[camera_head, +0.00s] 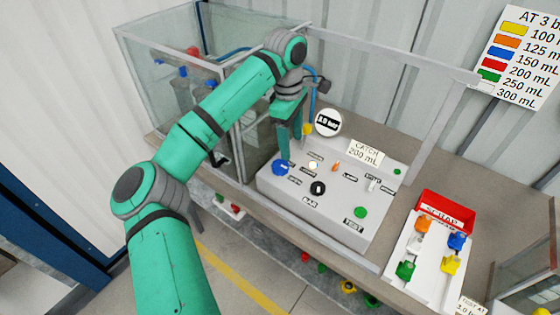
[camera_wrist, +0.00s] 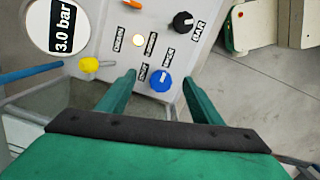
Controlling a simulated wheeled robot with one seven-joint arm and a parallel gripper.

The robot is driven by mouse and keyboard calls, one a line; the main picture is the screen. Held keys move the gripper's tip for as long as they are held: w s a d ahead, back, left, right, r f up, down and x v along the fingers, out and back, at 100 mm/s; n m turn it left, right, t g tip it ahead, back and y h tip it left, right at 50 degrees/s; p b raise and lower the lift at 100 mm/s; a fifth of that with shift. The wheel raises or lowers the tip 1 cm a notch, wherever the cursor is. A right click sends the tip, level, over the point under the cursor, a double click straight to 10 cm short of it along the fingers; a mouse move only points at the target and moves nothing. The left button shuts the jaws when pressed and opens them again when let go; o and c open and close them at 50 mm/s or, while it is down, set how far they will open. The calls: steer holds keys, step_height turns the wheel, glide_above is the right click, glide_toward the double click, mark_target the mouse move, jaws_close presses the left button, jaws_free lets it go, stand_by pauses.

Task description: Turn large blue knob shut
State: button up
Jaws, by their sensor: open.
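The large blue knob (camera_head: 281,167) sits at the left front of the grey control panel (camera_head: 330,222). It also shows in the wrist view (camera_wrist: 161,81), between and just beyond my two green fingers. My gripper (camera_head: 290,145) is open and points down at the panel near the blue knob. I cannot tell whether the fingertips reach down to the knob's height.
A black knob (camera_wrist: 183,22), a lit lamp (camera_wrist: 138,41) and a yellow handle (camera_wrist: 89,65) are near the blue knob. A round gauge (camera_head: 328,122) stands behind. A glass-walled tank (camera_head: 165,75) is left. A white tray (camera_head: 425,272) of coloured parts sits right.

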mark_target(280, 164)
steer(key=shift+y, duration=0.5)
steer(key=a+f, duration=0.1)
steer(key=f, duration=0.2)
steer(key=a+f, duration=0.1)
steer(key=f, duration=0.2)
steer(key=a+f, duration=0.1)
steer(key=f, duration=0.2)
steer(key=shift+w+a+f, duration=0.1)
steer(key=shift+w+f, duration=0.1)
steer(key=shift+w, duration=0.2)
steer(key=shift+c, duration=0.7)
steer(key=c, duration=0.9)
